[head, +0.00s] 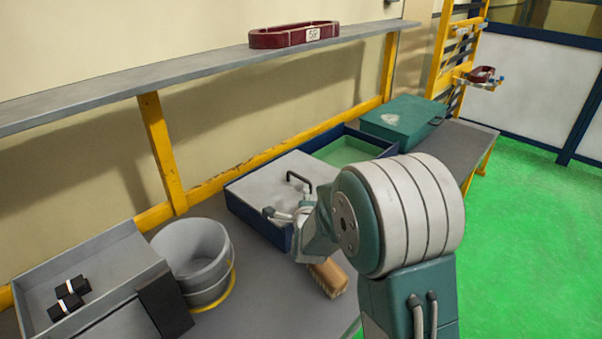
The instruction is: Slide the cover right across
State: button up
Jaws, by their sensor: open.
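The cover (270,184) is a light grey panel with a black arched handle (297,180). It lies over the left part of a dark blue box (243,212). The right part of the box is uncovered and shows a green inside (347,150). My gripper (287,207) is open over the front of the cover, just in front of the handle. I cannot tell whether it touches the cover. My arm hides the front right of the box and part of the cover's right edge.
A brush (328,278) lies on the grey bench in front of the box. A grey bucket (196,262) and a grey bin (100,268) stand left. A green case (403,119) stands beyond the box. A shelf (190,78) with a dark red coil (285,37) runs above.

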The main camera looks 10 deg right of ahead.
aim_at(301, 178)
jog(key=shift+w+f, duration=0.15)
jog(key=shift+w, duration=0.3)
jog(key=x, duration=1)
jog(key=shift+w, duration=0.1)
jog(key=shift+a, duration=0.1)
grip_shut()
